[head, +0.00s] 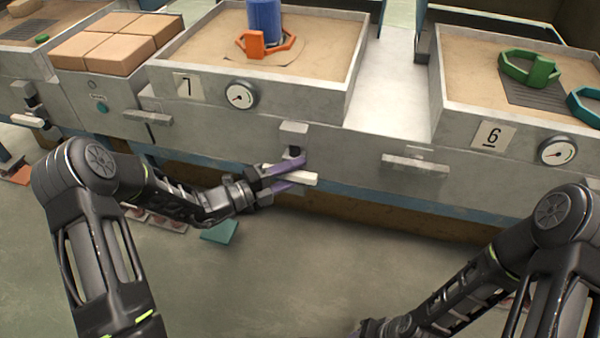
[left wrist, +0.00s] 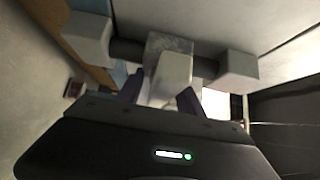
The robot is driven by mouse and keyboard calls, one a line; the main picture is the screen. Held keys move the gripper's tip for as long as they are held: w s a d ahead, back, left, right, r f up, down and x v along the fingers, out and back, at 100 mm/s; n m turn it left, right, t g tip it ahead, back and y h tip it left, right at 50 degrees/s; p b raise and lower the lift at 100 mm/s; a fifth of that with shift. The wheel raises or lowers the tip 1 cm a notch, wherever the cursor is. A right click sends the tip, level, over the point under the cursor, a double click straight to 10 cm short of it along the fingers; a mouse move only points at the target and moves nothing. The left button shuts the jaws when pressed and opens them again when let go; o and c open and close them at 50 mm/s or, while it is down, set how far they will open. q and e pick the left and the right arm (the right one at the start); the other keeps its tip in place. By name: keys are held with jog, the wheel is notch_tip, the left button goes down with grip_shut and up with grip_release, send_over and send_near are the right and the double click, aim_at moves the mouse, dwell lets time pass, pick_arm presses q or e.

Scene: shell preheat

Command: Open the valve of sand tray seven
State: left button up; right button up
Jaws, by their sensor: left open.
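Sand tray seven (head: 330,105) is a grey metal tray of sand at the top centre, with a "7" label (head: 188,85). Its valve (head: 293,130) sits on the front face below the tray, with a pale lever handle (head: 305,179) sticking out. My left gripper (head: 298,172) is open at this handle, with its purple fingers above and below it in the head view. In the left wrist view, the pale handle (left wrist: 172,78) shows between the two fingers; whether they touch it is unclear. My right arm comes in at the lower right; its fingers do not show.
A round gauge (head: 240,95) is on tray seven's front. An orange ring (head: 264,45) and a blue cylinder (head: 264,18) stand on its sand. The floor in front is mostly clear.

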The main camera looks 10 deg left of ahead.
pick_arm(q)
jog(key=shift+w+d, duration=0.5)
jog(key=shift+d, duration=0.05)
grip_shut()
dwell(1.1)
